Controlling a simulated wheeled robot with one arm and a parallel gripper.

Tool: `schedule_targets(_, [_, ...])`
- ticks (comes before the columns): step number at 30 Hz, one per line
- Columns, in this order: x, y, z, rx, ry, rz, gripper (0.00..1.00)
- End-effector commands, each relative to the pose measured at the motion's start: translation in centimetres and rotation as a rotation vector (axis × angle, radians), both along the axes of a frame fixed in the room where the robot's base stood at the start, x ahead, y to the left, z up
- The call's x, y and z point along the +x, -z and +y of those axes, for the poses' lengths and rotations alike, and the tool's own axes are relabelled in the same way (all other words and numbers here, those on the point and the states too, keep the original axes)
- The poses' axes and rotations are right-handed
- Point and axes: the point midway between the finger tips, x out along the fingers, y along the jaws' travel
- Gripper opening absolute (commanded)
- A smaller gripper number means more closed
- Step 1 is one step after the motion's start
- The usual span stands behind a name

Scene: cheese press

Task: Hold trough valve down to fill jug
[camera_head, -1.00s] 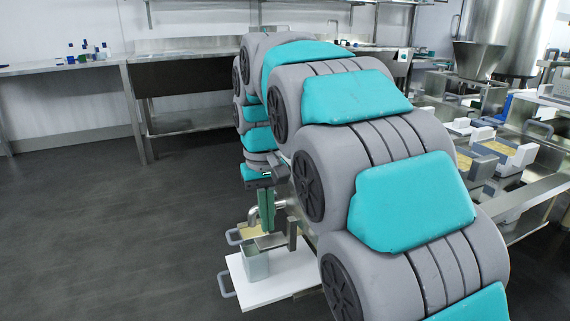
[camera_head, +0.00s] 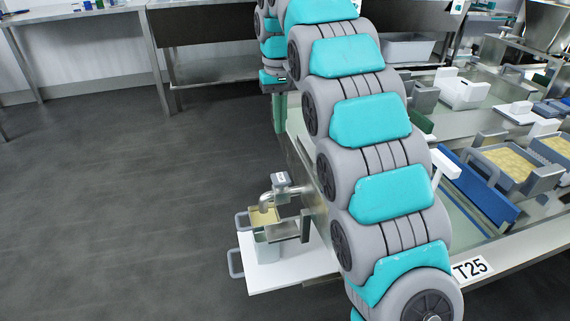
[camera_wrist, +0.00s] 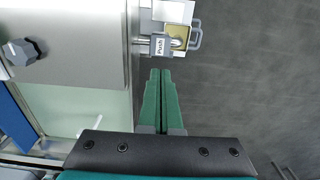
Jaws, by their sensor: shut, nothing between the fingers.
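The trough valve (camera_head: 281,181) is a metal tap with a bent spout on the trough's side. In the wrist view its grey top, marked "Push" (camera_wrist: 159,45), lies just beyond my fingertips, with a visible gap. My gripper (camera_head: 279,130) has green fingers, above and behind the valve in the head view. In the wrist view my gripper (camera_wrist: 160,72) is shut and empty.
The steel trough and bench, with blue trays (camera_head: 480,189) and cheese moulds (camera_head: 508,162), fill the right. The dark floor (camera_head: 110,210) at left is clear.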

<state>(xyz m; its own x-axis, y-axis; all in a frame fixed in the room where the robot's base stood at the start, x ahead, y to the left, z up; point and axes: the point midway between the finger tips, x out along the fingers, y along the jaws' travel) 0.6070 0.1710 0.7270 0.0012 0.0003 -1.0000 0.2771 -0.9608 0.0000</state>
Motion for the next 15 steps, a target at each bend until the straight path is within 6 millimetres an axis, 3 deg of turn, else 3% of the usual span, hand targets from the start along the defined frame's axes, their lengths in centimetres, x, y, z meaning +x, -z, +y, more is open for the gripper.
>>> schedule_targets(7, [0.0,0.4,0.0,0.000,0.001,0.001,0.00])
schedule_targets(15, [-0.1,3.4,-0.1,0.000,0.001,0.005,0.00])
